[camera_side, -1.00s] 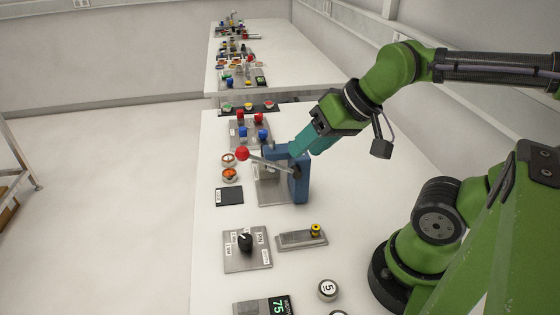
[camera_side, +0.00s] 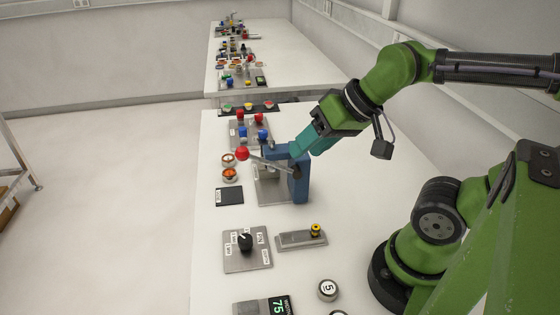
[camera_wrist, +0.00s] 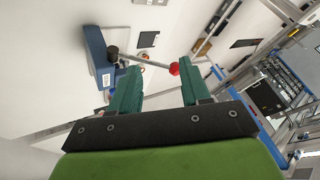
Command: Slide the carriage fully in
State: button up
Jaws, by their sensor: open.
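What looks like the carriage is a small grey block with a yellow knob (camera_side: 316,230), at the right end of a low grey rail base (camera_side: 296,240) in the side view. I cannot tell how far in it is. My gripper (camera_side: 299,148) has teal fingers and is farther up the table, close above a blue lever stand (camera_side: 302,182), away from the carriage. In the wrist view my gripper (camera_wrist: 163,74) is open, its fingers apart, with nothing visibly held. The carriage cannot be made out in the wrist view.
The blue stand's lever ends in a red ball (camera_side: 242,153), which appears between the fingers in the wrist view (camera_wrist: 174,68). A black rotary knob plate (camera_side: 247,250) lies left of the rail. Red and blue buttons (camera_side: 250,127) stand beyond the lever.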

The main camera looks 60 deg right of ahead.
dwell(0.3)
jog(key=shift+o, duration=0.6)
jog(key=shift+d+f, duration=0.1)
jog(key=shift+f, duration=0.15)
jog(key=shift+w+d+f+m+g+h, duration=0.5)
jog(key=shift+w+d+f+m+g, duration=1)
jog(key=shift+w+d, duration=4.35)
jog(key=shift+w+d+f+m+g+h, duration=0.55)
jog(key=shift+w+d+m+g, duration=1.75)
jog(key=shift+w+d, duration=3.5)
jog(key=w+a+f, duration=0.1)
jog(key=f, duration=0.4)
jog(key=w+a+f, duration=0.1)
jog(key=f, duration=0.4)
jog(key=w+a+f, duration=0.1)
jog(key=f, duration=0.5)
jog(key=shift+w+a, duration=0.15)
jog(key=shift+c, duration=0.2)
grip_shut()
